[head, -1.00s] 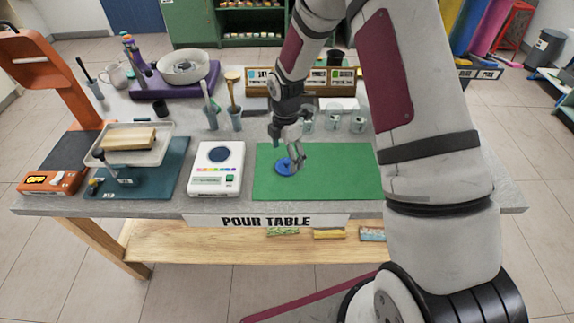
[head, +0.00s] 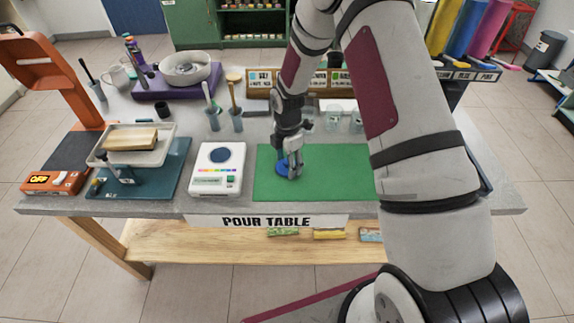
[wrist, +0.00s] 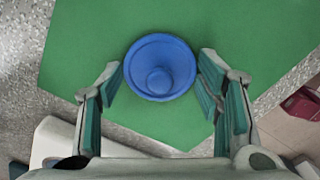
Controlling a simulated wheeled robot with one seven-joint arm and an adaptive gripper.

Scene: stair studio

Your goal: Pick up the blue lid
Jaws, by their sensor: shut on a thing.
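The blue lid (head: 282,169) is a round disc with a central knob, at the left-centre of the green mat (head: 335,190) on the table. In the wrist view the lid (wrist: 160,50) shows whole, knob facing the camera. My gripper (head: 292,174) points down over the lid and hides part of it in the head view.
A white scale (head: 215,180) stands just left of the mat. Cups with brushes (head: 237,120) and clear cups (head: 333,117) stand behind. A tray (head: 155,155) and an orange stand (head: 75,95) are at left. The mat's front is clear.

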